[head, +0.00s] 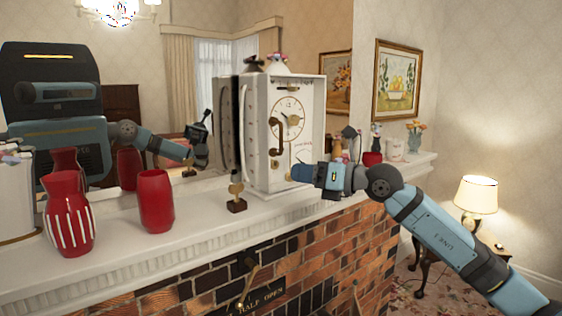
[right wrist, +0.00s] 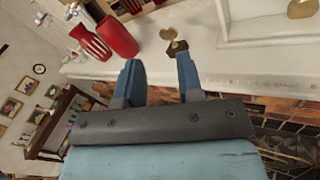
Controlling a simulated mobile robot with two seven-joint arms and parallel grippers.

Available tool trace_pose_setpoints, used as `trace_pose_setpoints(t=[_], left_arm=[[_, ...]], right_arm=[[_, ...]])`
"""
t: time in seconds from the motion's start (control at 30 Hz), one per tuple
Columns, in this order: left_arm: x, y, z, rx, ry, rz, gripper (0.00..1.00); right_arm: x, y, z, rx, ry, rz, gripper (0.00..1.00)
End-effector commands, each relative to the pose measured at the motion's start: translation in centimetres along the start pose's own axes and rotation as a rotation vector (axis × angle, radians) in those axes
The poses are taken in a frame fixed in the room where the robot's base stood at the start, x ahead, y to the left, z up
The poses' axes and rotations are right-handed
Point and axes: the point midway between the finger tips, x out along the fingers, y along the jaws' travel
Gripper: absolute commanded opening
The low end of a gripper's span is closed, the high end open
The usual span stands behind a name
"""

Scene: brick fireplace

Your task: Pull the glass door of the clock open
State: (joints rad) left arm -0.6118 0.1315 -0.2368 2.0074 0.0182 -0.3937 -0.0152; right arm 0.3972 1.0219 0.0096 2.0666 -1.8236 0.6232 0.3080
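The clock (head: 256,165) is a white upright case on the mantel, with a round gold-rimmed dial (head: 288,112) on its front. A curved brown piece (head: 274,143) shows at the left of the front below the dial. I cannot tell the glass door's pane from the front or how far it stands open. My right gripper (head: 299,173) is in front of the clock's lower front. In the right wrist view its two blue fingers (right wrist: 160,72) stand apart with nothing between them. The clock's white lower part (right wrist: 265,42) is right of them. My left gripper is not in view.
A small brass piece on a dark base (head: 237,205) stands on the mantel (head: 190,225) left of the clock. Two red vases (head: 156,202) (head: 70,215) stand further left. A mirror behind reflects me. Small vases and flowers (head: 415,138) stand right. A lit lamp (head: 476,195) is beyond.

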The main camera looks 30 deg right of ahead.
Motion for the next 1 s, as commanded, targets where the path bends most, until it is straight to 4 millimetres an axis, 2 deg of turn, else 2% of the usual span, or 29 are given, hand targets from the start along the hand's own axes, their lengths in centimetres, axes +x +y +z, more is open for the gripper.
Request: trace_pose_setpoints(t=[0.03,0.13,0.2,0.33,0.47,0.8,1.0], left_arm=[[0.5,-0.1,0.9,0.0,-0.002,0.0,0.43],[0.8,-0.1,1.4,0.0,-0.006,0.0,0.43],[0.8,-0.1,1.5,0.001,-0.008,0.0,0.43],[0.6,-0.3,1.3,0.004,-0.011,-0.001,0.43],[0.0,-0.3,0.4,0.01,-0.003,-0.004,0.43],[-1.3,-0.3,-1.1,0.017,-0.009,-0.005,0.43],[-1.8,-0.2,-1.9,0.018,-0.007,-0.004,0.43]], right_arm=[[-1.1,-0.4,2.4,-0.112,-0.014,-0.067,0.34],[-2.9,-0.8,6.1,-0.253,-0.035,-0.177,0.34],[-3.7,-1.0,7.7,-0.306,-0.046,-0.226,0.34],[-3.7,-1.2,9.0,-0.339,-0.055,-0.261,0.34],[-2.0,-1.5,9.5,-0.336,-0.057,-0.259,0.34],[5.1,-3.2,10.1,-0.335,-0.056,-0.256,0.34],[7.9,-4.0,10.1,-0.335,-0.055,-0.256,0.34]])
